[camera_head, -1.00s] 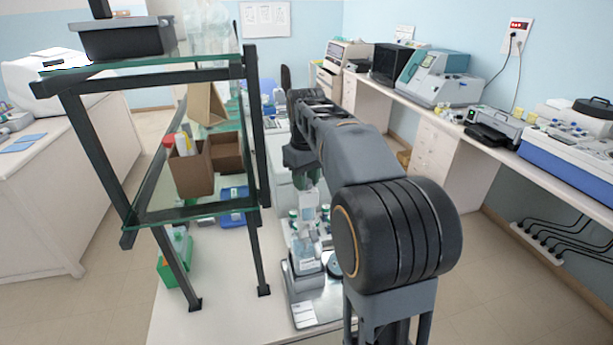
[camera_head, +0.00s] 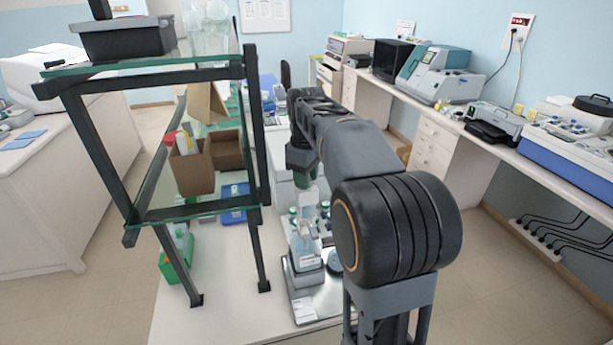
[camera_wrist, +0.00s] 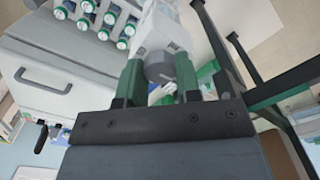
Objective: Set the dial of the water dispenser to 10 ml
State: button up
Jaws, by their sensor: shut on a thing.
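The water dispenser (camera_head: 305,250) stands on a grey and silver base on the white bench. It has a clear, whitish bottle body. In the wrist view its pale body (camera_wrist: 165,30) extends up from between my fingers. My gripper (camera_wrist: 160,78) has green fingers, one on each side of the round grey dial (camera_wrist: 159,68), and is shut on it. In the head view my gripper (camera_head: 304,180) is above the dispenser, partly hidden by my arm. The dial's markings cannot be read.
Several green-capped bottles (camera_wrist: 97,18) stand in a rack near the dispenser. A dark-framed glass shelf (camera_head: 190,214) with cardboard boxes stands close on the left. A counter with instruments (camera_head: 440,75) runs along the right wall.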

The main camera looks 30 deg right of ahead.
jog(key=o, duration=0.9)
notch_tip(320, 180, up, 14)
jog(key=shift+f+p, duration=0.1)
jog(key=shift+p, duration=0.2)
dwell(0.5)
